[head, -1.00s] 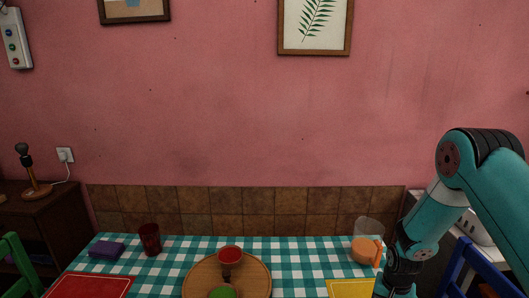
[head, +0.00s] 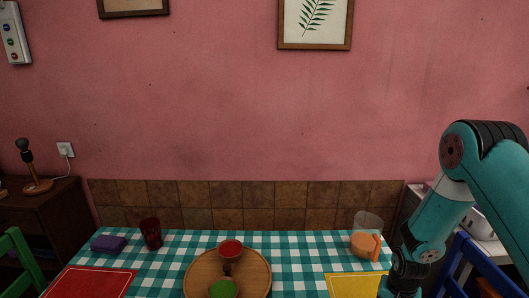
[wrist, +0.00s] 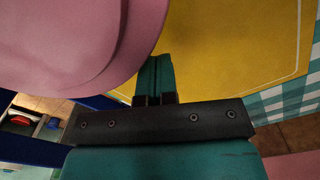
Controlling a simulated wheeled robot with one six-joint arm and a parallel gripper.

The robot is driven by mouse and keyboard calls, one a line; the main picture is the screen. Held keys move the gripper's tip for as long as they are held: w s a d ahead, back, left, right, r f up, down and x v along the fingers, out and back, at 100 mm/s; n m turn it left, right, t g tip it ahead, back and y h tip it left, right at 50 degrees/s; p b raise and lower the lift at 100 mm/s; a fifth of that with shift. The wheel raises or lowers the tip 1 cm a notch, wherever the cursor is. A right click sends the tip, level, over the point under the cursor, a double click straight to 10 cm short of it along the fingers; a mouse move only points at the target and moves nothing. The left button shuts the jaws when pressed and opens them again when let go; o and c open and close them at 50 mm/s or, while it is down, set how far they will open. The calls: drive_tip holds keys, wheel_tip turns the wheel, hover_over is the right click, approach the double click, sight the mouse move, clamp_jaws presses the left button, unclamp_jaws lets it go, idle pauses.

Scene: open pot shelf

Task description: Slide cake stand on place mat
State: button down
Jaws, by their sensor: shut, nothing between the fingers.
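A pink round-edged object, seemingly the cake stand (wrist: 60,40), fills the upper left of the wrist view. Only part of it shows. Beside it lies a yellow place mat (wrist: 225,35) with a pale border line, and the pink thing overlaps part of the mat in the picture. The yellow mat (head: 352,286) also shows at the bottom right of the head view, partly cut off. My gripper (wrist: 153,75) is shut and empty, right beside the pink edge; I cannot tell whether they touch. The head view shows neither the gripper's fingers nor the cake stand.
On the checkered table (head: 310,250) are a round wooden board (head: 255,272) with a red cup (head: 231,249) and green item (head: 223,288), a red mat (head: 90,283), dark red glass (head: 151,233), purple block (head: 108,243) and orange-filled jug (head: 364,240). A blue chair (head: 462,262) stands right.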

drive_tip(key=shift+s, duration=0.25)
drive_tip(key=shift+s, duration=0.1)
drive_tip(key=shift+s+d, duration=0.15)
drive_tip(key=shift+s, duration=0.65)
drive_tip(key=shift+w, duration=0.3)
drive_tip(key=shift+r, duration=0.1)
drive_tip(key=w+r+p, duration=0.4)
drive_tip(key=r+p, duration=0.1)
drive_tip(key=r, duration=0.3)
drive_tip(key=shift+w+a+r, duration=0.3)
drive_tip(key=shift+a+r, duration=0.05)
drive_tip(key=shift+r, duration=0.05)
idle(0.7)
